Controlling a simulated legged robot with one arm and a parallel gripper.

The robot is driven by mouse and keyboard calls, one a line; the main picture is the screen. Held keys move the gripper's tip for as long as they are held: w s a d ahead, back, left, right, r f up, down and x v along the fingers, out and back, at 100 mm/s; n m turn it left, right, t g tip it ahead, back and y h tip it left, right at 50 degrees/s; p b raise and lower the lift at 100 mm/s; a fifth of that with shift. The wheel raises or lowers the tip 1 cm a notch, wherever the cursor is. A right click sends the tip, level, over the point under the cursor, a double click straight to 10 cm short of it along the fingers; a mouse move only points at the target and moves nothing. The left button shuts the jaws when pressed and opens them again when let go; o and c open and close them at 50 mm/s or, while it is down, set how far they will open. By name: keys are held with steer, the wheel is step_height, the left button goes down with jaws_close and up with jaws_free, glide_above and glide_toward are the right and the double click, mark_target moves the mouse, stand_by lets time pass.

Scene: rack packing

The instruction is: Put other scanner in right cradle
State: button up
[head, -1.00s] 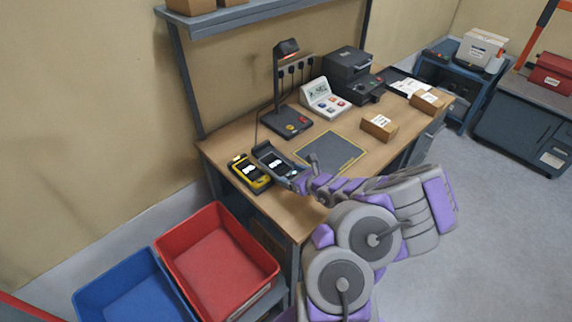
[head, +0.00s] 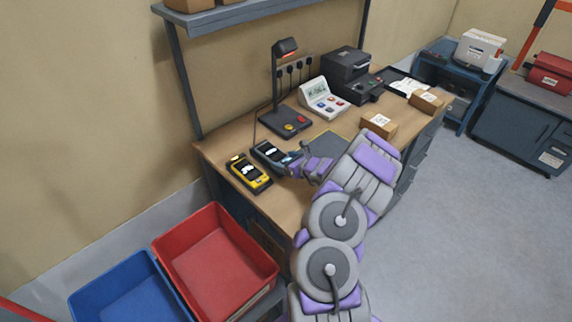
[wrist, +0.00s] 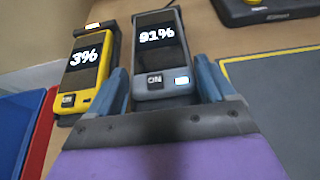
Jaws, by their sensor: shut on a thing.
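A grey scanner (wrist: 160,62), reading 91%, sits between the blue fingers of my gripper (wrist: 163,88). The jaws are shut on its lower end. In the head view the grey scanner (head: 267,153) is at the desk's near left part, with my gripper (head: 292,163) at its lower right end. A yellow scanner (wrist: 88,75), reading 3%, lies just left of it, apart from it; it also shows in the head view (head: 250,174). A dark cradle part (wrist: 110,30) shows behind the yellow scanner. The right cradle is mostly hidden, and I cannot tell whether the grey scanner is seated.
A lamp stand (head: 284,119) is behind the scanners, and a dark mat (head: 327,146) lies to their right. A small carton (head: 380,126) is farther right. Red (head: 215,260) and blue (head: 130,293) bins stand in front of the desk.

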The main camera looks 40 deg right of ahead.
steer(key=shift+f, duration=0.6)
steer(key=o, duration=1.2)
